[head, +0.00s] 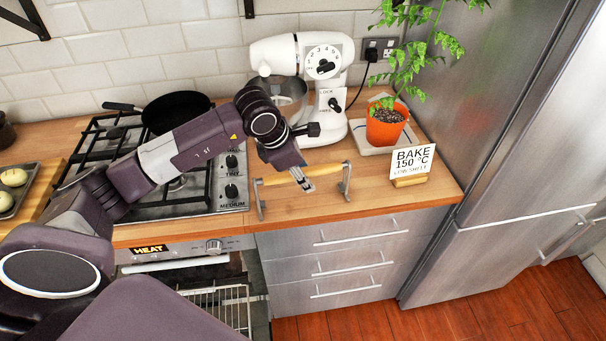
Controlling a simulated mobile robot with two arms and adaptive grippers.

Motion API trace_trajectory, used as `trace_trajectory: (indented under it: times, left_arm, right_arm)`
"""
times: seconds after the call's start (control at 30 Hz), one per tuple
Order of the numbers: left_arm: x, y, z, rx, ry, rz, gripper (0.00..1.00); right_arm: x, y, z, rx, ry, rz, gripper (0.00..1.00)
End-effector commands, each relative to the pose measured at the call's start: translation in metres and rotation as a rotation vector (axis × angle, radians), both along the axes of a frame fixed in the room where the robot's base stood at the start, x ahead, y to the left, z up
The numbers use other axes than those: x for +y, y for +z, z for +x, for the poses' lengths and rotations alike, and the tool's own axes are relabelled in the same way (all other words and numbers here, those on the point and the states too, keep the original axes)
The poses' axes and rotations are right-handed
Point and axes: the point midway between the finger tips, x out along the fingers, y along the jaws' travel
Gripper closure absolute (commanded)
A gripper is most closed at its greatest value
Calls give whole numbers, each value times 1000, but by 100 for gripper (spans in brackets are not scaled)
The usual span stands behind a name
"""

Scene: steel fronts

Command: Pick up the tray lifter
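The tray lifter (328,173) stands near the front edge of the wooden counter, between the hob and the bake sign. It has a pale wooden bar across the top and a grey metal leg at each end. My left gripper (303,181) comes down from above at the middle of the bar. Its fingers overlap the bar in the picture; I cannot tell whether they are closed on it. My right gripper is not in view.
A white mixer (303,60) stands behind, with a potted plant (385,126) and a bake sign (411,162) to the right. A gas hob (228,176) carries a black pan (176,110). Below, an oven rack (222,300) shows. A tray with buns (30,196) is at far left.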

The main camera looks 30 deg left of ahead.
Motion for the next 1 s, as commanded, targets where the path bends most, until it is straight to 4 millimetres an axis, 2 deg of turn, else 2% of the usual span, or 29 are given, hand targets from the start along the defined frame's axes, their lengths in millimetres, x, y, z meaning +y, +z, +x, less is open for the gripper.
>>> trace_trajectory:
  times: [0.07,0.43,0.83,1.0]
  left_arm:
    - [0,0,0,0,0,0,58]
    - [0,0,0,1,0,1,99]
    - [0,4,1,-3,0,0,100]
    - [0,16,2,-6,1,-1,100]
  right_arm:
    - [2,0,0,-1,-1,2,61]
    - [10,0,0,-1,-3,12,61]
    - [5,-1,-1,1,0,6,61]
    - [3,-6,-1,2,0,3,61]
